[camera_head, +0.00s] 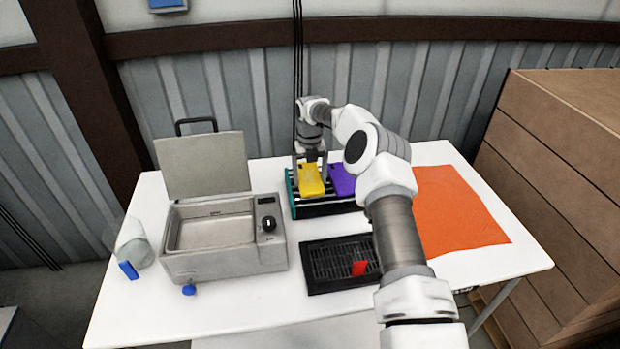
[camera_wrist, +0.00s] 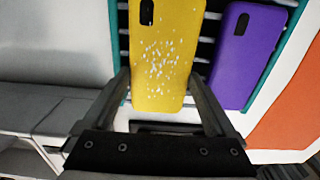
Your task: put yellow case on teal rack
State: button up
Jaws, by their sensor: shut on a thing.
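The yellow case (camera_head: 311,181) is a phone case with a dark camera cutout and pale speckles, at the teal rack. My gripper (camera_head: 310,172) is shut on the yellow case, one finger on each side. In the wrist view, the case (camera_wrist: 166,55) stands between the fingers of my gripper (camera_wrist: 166,92). The teal rack (camera_head: 291,196) has teal sides and dark slats; its teal edge also shows in the wrist view (camera_wrist: 113,30). The case is over the rack's left part. Whether it rests on the slats I cannot tell.
A purple case (camera_head: 342,180) is on the rack, right of the yellow one. A metal basin with raised lid (camera_head: 225,250) stands left. A black grate tray (camera_head: 320,287) holds a red piece (camera_head: 360,268). An orange mat (camera_head: 455,215) lies right.

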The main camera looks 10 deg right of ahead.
jog(key=shift+f, duration=0.65)
jog(key=shift+f, duration=0.15)
jog(key=o, duration=1)
